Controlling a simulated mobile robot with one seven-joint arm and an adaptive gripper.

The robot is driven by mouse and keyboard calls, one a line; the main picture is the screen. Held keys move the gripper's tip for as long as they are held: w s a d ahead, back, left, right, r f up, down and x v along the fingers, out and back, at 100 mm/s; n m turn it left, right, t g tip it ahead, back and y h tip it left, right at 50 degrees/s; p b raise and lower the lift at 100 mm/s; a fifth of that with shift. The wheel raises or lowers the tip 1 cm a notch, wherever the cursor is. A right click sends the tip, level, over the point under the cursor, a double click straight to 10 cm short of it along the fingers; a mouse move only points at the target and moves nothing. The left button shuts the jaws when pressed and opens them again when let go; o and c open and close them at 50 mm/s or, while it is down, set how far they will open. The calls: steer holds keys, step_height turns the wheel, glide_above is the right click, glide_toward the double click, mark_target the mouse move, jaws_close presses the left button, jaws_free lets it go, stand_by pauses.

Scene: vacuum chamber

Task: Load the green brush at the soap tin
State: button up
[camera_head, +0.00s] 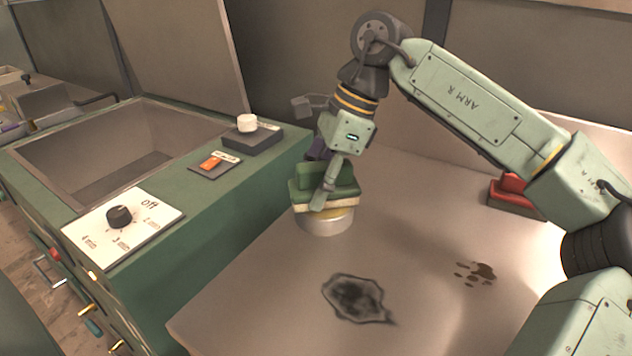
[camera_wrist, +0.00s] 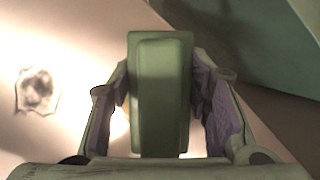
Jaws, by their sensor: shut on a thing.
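The green brush (camera_head: 312,192) has a green block with a handle on top and pale bristles below. In the head view my gripper (camera_head: 325,178) is shut on its handle from above. In the wrist view the brush (camera_wrist: 160,95) fills the space between the two fingers of my gripper (camera_wrist: 163,105). The soap tin (camera_head: 325,222) is a round pale metal tin on the table, directly below the brush. The bristles are at the tin's top, with a strip of yellowish soap showing at the rim. I cannot tell how firmly they touch.
A dark ring-shaped stain (camera_head: 357,298) and a brown spatter (camera_head: 476,272) mark the table (camera_head: 420,225). A red brush (camera_head: 511,192) stands at the right, behind my arm. A green cabinet with an open basin (camera_head: 120,150), a dial (camera_head: 119,216) and an orange switch (camera_head: 211,163) borders the left.

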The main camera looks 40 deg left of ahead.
mark_target(311, 165)
steer(key=shift+r+p, duration=2.75)
steer(key=shift+r, duration=0.75)
steer(key=shift+f+b, duration=0.6)
steer(key=shift+b, duration=0.05)
